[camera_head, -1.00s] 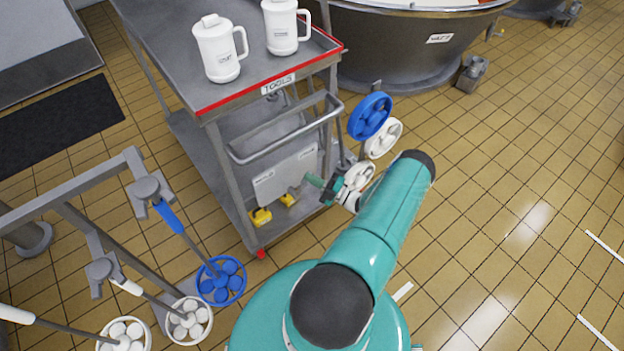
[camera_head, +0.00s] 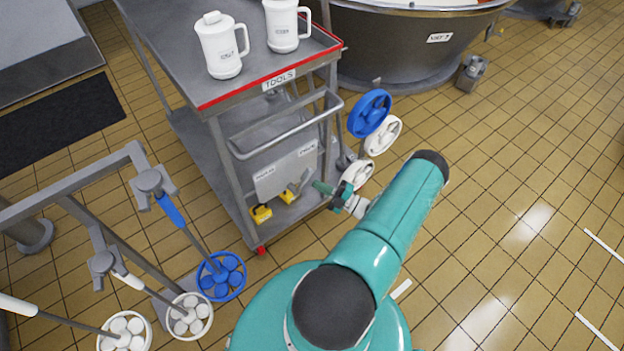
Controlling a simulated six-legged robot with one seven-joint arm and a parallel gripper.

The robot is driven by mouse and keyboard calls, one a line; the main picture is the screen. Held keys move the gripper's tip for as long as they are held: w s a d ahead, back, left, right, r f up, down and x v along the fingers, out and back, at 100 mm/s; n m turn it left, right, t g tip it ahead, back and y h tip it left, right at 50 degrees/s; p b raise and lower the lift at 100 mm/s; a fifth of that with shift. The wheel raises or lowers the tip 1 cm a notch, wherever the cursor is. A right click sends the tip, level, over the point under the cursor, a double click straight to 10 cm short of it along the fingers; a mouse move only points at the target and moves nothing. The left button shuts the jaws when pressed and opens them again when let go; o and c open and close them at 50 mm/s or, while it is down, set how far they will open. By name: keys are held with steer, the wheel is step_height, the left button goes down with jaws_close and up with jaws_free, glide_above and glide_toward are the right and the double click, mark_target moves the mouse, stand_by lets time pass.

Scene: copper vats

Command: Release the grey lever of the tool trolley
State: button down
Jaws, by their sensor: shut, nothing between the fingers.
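The tool trolley (camera_head: 232,100) has a grey metal top with a red front edge and a "TOOLS" label. Low on its near end is a light grey panel (camera_head: 285,173) with two small labels, too small to read. Under it are two yellow fittings, a left one (camera_head: 261,213) and a right one (camera_head: 289,195). A grey lever (camera_head: 304,179) stands up at a tilt from the right yellow fitting. My gripper (camera_head: 318,187) is shut and empty just right of the lever. A small gap seems to part them, though contact is hard to judge.
Two white jugs (camera_head: 221,46) stand on the trolley.

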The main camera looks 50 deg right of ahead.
steer(key=shift+f+v, duration=0.15)
steer(key=shift+v, duration=0.9)
steer(key=shift+f+v, duration=0.15)
steer(key=shift+v, duration=0.9)
steer(key=shift+a, duration=0.15)
